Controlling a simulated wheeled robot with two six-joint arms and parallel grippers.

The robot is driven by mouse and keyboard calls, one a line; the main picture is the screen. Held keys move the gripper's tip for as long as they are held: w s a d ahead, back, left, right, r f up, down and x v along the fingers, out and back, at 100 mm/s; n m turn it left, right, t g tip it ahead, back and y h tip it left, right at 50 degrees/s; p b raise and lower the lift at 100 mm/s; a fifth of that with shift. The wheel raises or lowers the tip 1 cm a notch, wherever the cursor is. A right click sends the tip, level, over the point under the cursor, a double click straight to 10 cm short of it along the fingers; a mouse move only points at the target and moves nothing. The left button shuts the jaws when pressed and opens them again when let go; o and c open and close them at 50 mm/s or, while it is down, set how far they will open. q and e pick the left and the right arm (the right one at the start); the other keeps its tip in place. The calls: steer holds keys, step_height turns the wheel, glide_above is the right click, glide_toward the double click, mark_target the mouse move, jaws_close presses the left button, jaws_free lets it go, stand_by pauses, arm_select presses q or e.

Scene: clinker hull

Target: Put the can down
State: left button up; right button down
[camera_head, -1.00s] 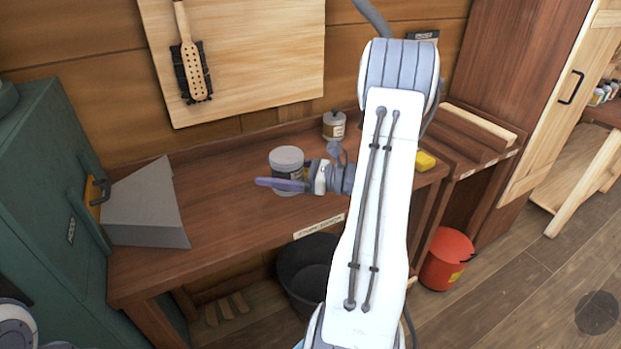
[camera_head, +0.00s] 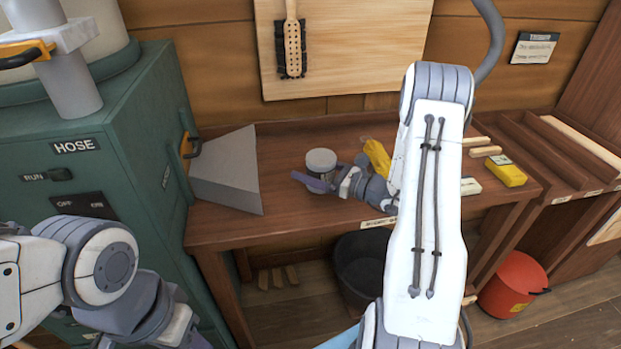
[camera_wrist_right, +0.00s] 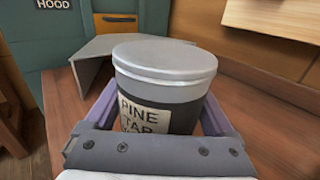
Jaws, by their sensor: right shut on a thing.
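The can (camera_head: 321,162) is a grey-lidded cylinder over the workbench in the head view. In the right wrist view the can (camera_wrist_right: 165,85) fills the middle, upright, with a label starting "PINE TAR". My right gripper (camera_head: 318,183) is shut around it, its purple fingers on either side. The can's base is hidden by the gripper, and I cannot tell whether it touches the bench top. My left arm shows at the lower left, but its fingertips are out of view.
The wooden workbench (camera_head: 282,215) has a grey sheet-metal hood (camera_head: 228,172) to the can's left. A yellow tool (camera_head: 377,157) lies behind my right gripper, and a yellow block (camera_head: 507,172) is further right. A black bucket (camera_head: 362,265) and red bucket (camera_head: 512,284) stand below.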

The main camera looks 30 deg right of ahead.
step_height(320, 180, down, 3)
steer(key=shift+f, duration=0.15)
steer(key=shift+f, duration=0.15)
jaws_free()
steer(key=shift+f, duration=0.1)
steer(key=shift+r, duration=0.3)
steer(key=b+v, duration=0.1)
steer(key=v, duration=1.1)
steer(key=shift+f, duration=0.15)
